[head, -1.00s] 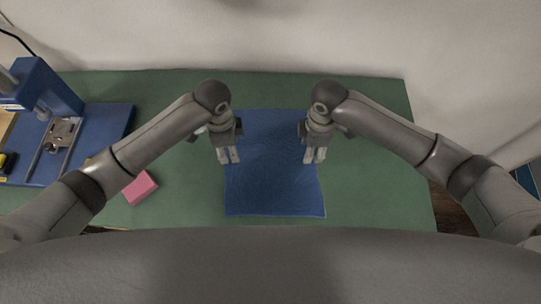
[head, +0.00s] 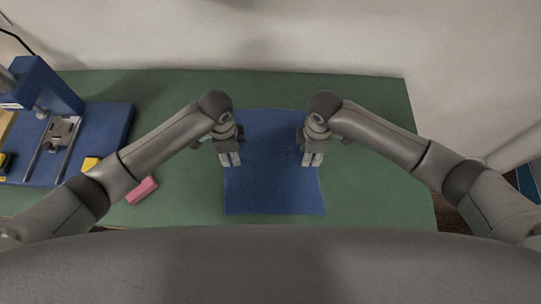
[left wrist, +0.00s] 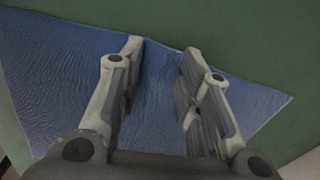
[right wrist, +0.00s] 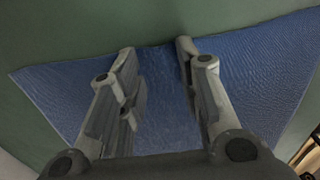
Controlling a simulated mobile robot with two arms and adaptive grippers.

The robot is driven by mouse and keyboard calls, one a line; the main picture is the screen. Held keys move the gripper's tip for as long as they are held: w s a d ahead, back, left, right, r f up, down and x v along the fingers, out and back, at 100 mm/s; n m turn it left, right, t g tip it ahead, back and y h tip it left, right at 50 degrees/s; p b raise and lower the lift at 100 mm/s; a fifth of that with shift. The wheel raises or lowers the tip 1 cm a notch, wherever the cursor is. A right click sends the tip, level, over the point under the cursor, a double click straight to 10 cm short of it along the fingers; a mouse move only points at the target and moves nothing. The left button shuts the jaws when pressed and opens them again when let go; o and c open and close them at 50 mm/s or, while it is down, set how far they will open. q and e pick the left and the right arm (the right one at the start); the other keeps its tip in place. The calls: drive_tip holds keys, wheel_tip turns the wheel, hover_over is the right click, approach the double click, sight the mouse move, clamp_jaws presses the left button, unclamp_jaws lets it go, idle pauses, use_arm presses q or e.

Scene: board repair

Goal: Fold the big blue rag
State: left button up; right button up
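The big blue rag (head: 272,180) lies flat and spread out on the green table. My left gripper (head: 231,160) is over the rag's left edge, and my right gripper (head: 312,160) is over its right edge, both about halfway along. In the left wrist view the fingers (left wrist: 160,62) are apart, with the rag's edge between and below them. In the right wrist view the fingers (right wrist: 158,62) are also apart, with blue cloth (right wrist: 250,75) beneath. Whether the fingertips touch the cloth I cannot tell.
The green table (head: 370,190) is clear on the right. A pink block (head: 142,190) lies left of the rag near my left arm. A blue machine with a base plate (head: 110,125) stands at the far left, with a yellow item (head: 90,163) near it.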

use_arm(q)
drive_tip(key=shift+f, duration=0.15)
clamp_jaws()
use_arm(e)
drive_tip(key=shift+f, duration=0.15)
clamp_jaws()
